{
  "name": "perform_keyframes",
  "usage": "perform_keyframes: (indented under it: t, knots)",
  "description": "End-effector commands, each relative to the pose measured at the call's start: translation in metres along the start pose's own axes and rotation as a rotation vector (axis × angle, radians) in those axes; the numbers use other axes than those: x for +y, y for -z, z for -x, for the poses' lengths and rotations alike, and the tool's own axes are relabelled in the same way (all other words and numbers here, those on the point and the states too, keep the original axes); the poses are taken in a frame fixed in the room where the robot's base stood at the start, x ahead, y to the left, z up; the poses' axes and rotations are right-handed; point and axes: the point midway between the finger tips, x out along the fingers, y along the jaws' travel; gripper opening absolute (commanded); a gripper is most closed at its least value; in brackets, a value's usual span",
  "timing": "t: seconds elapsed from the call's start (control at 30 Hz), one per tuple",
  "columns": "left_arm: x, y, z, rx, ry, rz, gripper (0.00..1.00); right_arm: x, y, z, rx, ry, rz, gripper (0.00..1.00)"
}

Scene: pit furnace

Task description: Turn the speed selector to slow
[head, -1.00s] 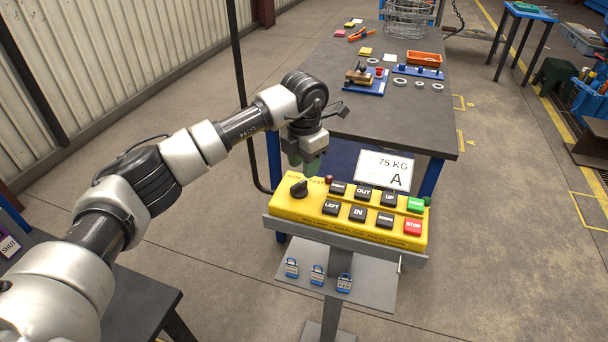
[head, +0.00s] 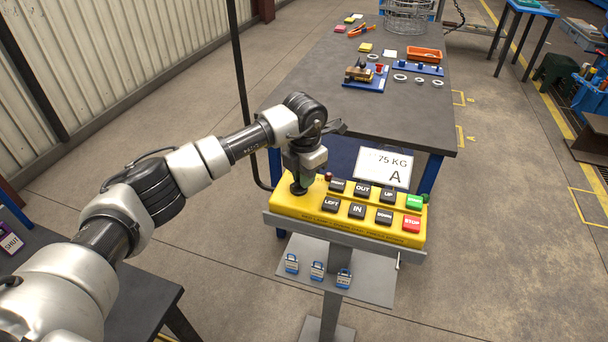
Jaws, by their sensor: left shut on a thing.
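The speed selector is a black rotary knob (head: 298,188) at the left end of the yellow control box (head: 340,224). My left gripper (head: 301,178) points down over the knob and is shut on it. The gripper hides most of the knob, so I cannot read which way it points. Its labels cannot be read either. The right gripper is not in view.
The box has black buttons, a green START-side button (head: 414,202) and a red STOP button (head: 411,224). A "75 KG A" sign (head: 383,167) stands behind it. A workbench (head: 340,105) with parts stands behind.

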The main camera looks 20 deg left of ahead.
Motion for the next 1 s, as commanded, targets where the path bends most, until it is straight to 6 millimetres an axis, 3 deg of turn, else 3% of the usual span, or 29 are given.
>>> perform_keyframes:
  t: [0.47,1.0]
  knots:
    - [0.003,0.0,0.0,-0.001,-0.001,0.133,0.0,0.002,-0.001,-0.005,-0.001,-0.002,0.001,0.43]
    - [0.01,0.003,0.001,-0.002,-0.001,0.621,0.0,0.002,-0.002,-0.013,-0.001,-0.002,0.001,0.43]
